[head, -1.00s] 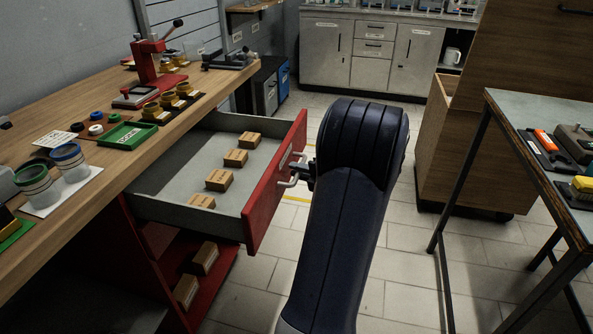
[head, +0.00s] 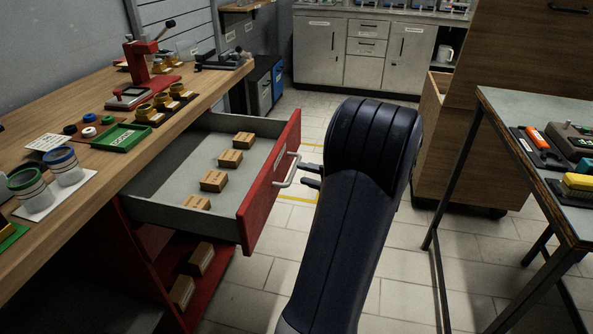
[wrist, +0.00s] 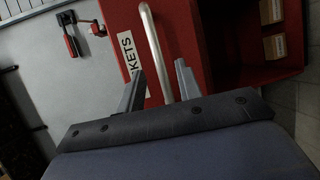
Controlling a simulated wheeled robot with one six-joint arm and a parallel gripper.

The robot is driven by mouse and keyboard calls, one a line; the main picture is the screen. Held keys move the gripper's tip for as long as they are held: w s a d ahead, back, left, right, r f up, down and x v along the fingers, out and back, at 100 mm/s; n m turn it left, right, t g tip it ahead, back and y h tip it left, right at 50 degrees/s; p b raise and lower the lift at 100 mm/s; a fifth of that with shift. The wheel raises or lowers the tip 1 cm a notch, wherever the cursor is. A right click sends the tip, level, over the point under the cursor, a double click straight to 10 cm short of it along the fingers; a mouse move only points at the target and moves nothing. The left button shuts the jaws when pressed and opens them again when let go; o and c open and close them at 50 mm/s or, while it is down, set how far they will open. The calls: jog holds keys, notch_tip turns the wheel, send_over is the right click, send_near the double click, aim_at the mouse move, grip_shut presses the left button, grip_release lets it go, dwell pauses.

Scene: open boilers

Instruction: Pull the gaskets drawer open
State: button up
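The gaskets drawer, with its red front (head: 270,190) and grey tray, stands pulled out from under the wooden workbench. Several small brown boxes (head: 214,181) lie in it. Its metal bar handle (head: 288,172) is on the red front. In the wrist view the handle (wrist: 154,45) runs beside a white label (wrist: 130,58) reading "KETS", the rest cut off. My gripper (head: 309,175) is open and empty, just right of the handle and apart from it. In the wrist view its two fingers (wrist: 160,90) are spread, with the handle's line between them.
A red open shelf (head: 205,275) with brown boxes is below the drawer. The workbench (head: 100,170) holds a red press, jars and a green tray. A metal-framed table (head: 490,105) and a wooden cabinet (head: 470,150) stand to the right. Tiled floor is clear between.

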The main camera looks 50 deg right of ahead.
aim_at(293, 170)
jog(key=s, duration=0.3)
jog(key=s+r, duration=0.1)
jog(key=s, duration=0.1)
jog(key=shift+s, duration=0.4)
jog(key=shift+w, duration=0.15)
jog(key=w, duration=0.3)
jog(key=w+f, duration=0.1)
jog(key=w, duration=0.5)
jog(key=shift+w+f+b, duration=0.3)
jog(key=shift+f+b, duration=0.05)
jog(key=shift+f, duration=0.05)
jog(key=shift+w, duration=0.4)
jog(key=shift+r, duration=0.1)
